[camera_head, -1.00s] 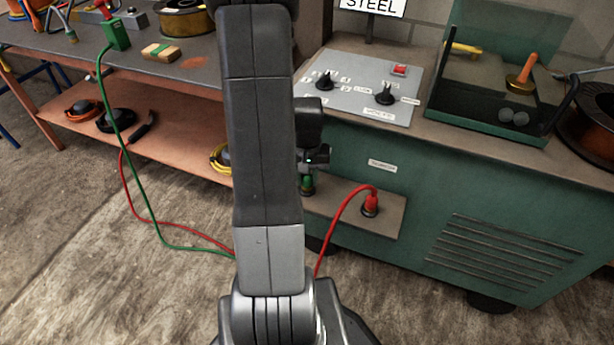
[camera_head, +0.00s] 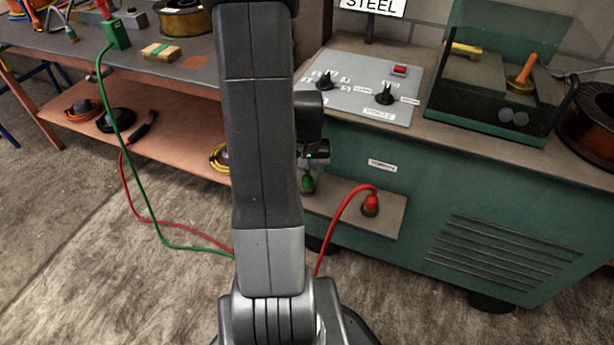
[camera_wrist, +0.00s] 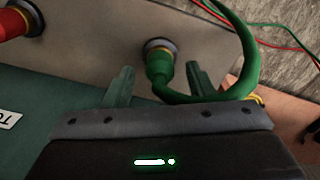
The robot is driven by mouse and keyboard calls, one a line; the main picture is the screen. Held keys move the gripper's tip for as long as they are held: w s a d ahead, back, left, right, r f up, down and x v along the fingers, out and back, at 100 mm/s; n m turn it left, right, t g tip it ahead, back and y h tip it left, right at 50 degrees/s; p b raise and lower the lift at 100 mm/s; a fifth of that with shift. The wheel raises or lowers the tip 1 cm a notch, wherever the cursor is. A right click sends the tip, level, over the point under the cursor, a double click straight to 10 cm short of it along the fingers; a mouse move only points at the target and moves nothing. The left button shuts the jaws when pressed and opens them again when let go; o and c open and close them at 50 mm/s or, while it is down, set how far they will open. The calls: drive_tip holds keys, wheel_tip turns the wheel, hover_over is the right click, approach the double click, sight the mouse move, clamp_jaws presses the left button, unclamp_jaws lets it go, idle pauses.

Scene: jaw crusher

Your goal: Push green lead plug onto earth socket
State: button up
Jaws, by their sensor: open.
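The green lead plug (camera_wrist: 159,70) stands with its tip at the round dark earth socket (camera_wrist: 160,47) on the shelf panel in the wrist view. A yellowish ring shows where they meet; I cannot tell how deep the plug sits. Its green cable (camera_wrist: 240,55) loops away to the right. My gripper (camera_wrist: 160,72) is open, with one finger to each side of the plug and visible gaps between. In the head view the green plug (camera_head: 307,184) shows just below my gripper, whose fingers are mostly hidden by my arm; the socket is hard to make out there.
A red plug (camera_head: 370,204) stands in its socket on the same shelf (camera_head: 340,228), with its red cable arching left. The green cabinet (camera_head: 480,215) rises behind the shelf. Red and green leads run from the workbench (camera_head: 100,45) across the floor.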

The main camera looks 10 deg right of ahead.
wheel_tip(320, 180, up, 12)
drive_tip(key=p, duration=0.2)
drive_tip(key=shift+f+p, duration=0.25)
drive_tip(key=shift+p, duration=0.1)
wheel_tip(320, 180, down, 14)
drive_tip(key=b, duration=0.3)
drive_tip(key=shift+r+b, duration=0.1)
drive_tip(key=shift+b, duration=0.3)
wheel_tip(320, 180, up, 14)
drive_tip(key=p, duration=0.4)
wheel_tip(320, 180, down, 14)
drive_tip(key=b, duration=0.4)
wheel_tip(320, 180, up, 7)
drive_tip(key=p, duration=0.5)
